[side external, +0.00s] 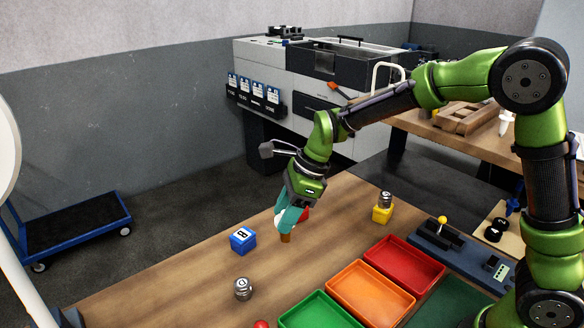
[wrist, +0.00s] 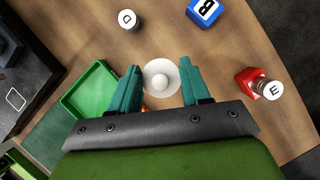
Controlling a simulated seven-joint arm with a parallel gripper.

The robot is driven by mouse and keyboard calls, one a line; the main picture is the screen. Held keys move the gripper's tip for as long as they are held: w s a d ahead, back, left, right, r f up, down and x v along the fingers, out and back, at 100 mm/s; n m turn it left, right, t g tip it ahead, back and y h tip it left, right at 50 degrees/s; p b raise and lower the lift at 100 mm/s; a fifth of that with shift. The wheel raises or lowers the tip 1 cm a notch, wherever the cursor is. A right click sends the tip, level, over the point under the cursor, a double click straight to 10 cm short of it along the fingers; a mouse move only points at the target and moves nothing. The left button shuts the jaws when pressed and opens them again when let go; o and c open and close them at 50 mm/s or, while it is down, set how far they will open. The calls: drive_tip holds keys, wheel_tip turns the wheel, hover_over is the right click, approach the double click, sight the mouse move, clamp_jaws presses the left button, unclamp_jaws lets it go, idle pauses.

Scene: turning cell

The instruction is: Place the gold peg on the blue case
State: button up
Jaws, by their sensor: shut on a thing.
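The gold peg (side external: 285,238) shows as a small brown-gold piece below my gripper (side external: 288,224) in the side view. My gripper is shut on it, with the teal fingers at its sides. In the wrist view a pale round top (wrist: 161,78) lies between the fingers of my gripper (wrist: 161,88). I cannot tell whether the peg's bottom touches the table. The blue case (side external: 243,239), marked B, sits on the table left of my gripper, apart from the peg. It also shows at the top of the wrist view (wrist: 203,12); its top looks bare.
A silver peg (side external: 243,288) stands nearer the camera. A yellow case (side external: 381,215) bears a silver peg. A red case (wrist: 248,78) has a silver peg marked E. Green (side external: 318,314), orange (side external: 371,294) and red (side external: 405,262) trays lie right. Wood between peg and blue case is clear.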

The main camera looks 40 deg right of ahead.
drive_tip(key=shift+w+a+f, duration=0.6)
drive_tip(key=shift+w+f, duration=0.2)
drive_tip(key=shift+w, duration=1.3)
drive_tip(key=shift+w+a+f, duration=0.65)
drive_tip(key=shift+w+f, duration=0.1)
drive_tip(key=shift+w, duration=1.3)
drive_tip(key=shift+w+a+f, duration=0.6)
drive_tip(key=shift+w+f, duration=0.2)
drive_tip(key=shift+w, duration=1.3)
drive_tip(key=shift+f, duration=0.15)
drive_tip(key=o, duration=1.2)
